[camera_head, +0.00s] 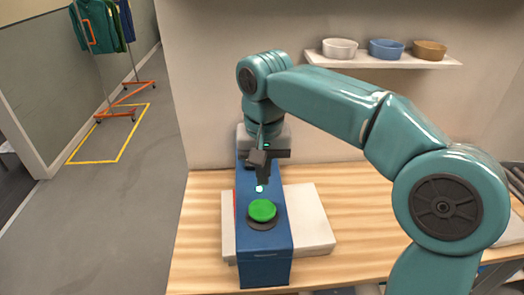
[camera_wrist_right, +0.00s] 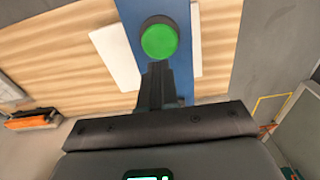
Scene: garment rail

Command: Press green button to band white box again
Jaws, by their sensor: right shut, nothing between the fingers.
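The green button (camera_head: 262,210) is a round dome on a dark base, on top of a blue machine (camera_head: 264,268). The white box (camera_head: 312,222) is low and flat and shows on both sides of the blue machine, which hides its middle. My right gripper (camera_head: 261,186) is shut and empty, pointing down just behind and above the button in the head view. In the right wrist view, the shut fingers (camera_wrist_right: 157,72) end right at the near edge of the button (camera_wrist_right: 159,39); I cannot tell whether they touch it. My left gripper is not in view.
A wall shelf (camera_head: 380,61) holds a white, a blue and a brown bowl. A garment rail (camera_head: 122,100) with clothes stands at the far left by a yellow floor outline (camera_head: 90,161).

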